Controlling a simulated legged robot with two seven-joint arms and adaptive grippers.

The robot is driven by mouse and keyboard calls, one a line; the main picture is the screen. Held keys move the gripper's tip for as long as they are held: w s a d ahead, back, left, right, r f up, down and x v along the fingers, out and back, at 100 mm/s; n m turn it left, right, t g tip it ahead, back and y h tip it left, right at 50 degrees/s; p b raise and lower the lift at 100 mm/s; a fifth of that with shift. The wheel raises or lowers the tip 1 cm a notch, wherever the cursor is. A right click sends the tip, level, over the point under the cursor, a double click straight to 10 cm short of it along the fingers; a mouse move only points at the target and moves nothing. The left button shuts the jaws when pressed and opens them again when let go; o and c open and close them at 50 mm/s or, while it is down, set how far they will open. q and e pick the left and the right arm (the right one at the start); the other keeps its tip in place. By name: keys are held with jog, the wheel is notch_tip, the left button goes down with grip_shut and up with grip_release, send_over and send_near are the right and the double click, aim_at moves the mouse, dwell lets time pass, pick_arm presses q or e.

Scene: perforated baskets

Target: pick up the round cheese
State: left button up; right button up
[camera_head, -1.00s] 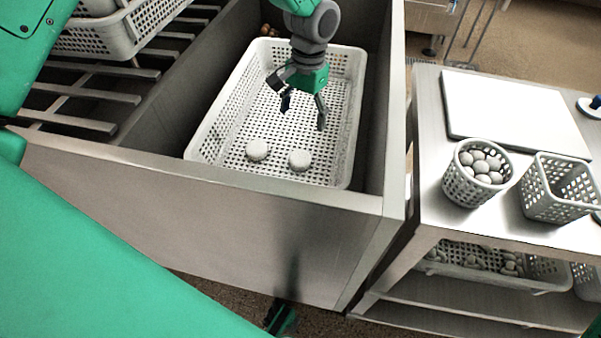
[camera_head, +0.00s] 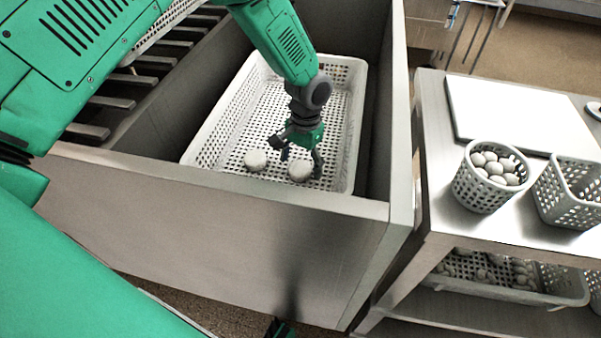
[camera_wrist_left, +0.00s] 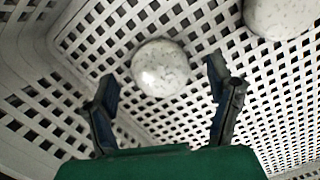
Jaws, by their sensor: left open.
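Two round, pale, speckled cheeses lie on the floor of a white perforated basket (camera_head: 230,100), near its front end. In the head view the left cheese (camera_head: 255,160) lies apart from the right cheese (camera_head: 300,170). My left gripper (camera_head: 297,154) is low in the basket, open and empty, with its fingers over and beside the right cheese. In the left wrist view one cheese (camera_wrist_left: 160,68) shows between the spread fingers, a little beyond the tips. The other cheese (camera_wrist_left: 283,14) is at the top right, cut by the frame edge.
The basket sits inside a deep metal bin, whose front wall (camera_head: 220,225) rises close before it. To the right, a metal table holds a white board (camera_head: 520,115), a round basket of pale balls (camera_head: 490,180) and a square basket (camera_head: 570,195). Another basket is on the shelf below.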

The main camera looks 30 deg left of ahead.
pick_arm(q)
jog(key=shift+s+f, duration=0.1)
jog(key=shift+f, duration=0.85)
jog(key=shift+r, duration=0.1)
jog(key=c, duration=1.3)
